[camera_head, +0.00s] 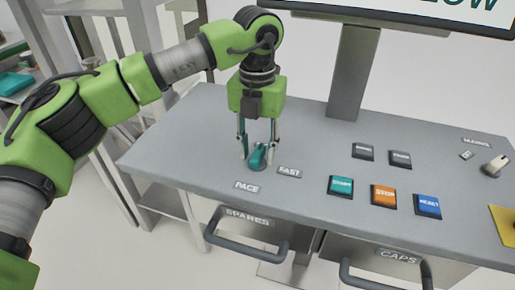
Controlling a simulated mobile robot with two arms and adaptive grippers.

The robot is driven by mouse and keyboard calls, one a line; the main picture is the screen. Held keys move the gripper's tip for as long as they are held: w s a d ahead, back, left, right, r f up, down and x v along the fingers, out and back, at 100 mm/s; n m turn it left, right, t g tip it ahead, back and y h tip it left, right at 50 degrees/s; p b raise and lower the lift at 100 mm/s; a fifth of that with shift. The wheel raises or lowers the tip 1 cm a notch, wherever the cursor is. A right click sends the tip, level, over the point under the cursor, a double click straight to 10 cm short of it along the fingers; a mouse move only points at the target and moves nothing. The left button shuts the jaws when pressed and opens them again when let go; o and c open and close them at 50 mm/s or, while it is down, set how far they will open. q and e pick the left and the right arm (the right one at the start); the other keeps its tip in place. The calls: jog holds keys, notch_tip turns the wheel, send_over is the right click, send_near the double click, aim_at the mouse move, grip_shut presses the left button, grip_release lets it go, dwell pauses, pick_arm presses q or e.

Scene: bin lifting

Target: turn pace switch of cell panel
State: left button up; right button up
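The pace switch (258,157) is a small teal knob on the grey panel top, near its left front edge. A PACE label (247,187) lies in front of it, and a FAST label (290,172) lies to its right. My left gripper (258,150) points straight down over the switch. Its two fingers are spread apart, one on each side of the knob, and look open. Whether a fingertip touches the knob is hard to tell. My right gripper is not in view.
START (341,186), STOP (384,196) and RESET (428,206) buttons sit to the right on the panel, with two small dark keys behind them. A monitor post (352,75) rises behind. Drawer handles (245,250) stick out below the front edge.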

aim_at(257, 152)
pick_arm(q)
notch_tip(257, 152, up, 12)
dwell(0.6)
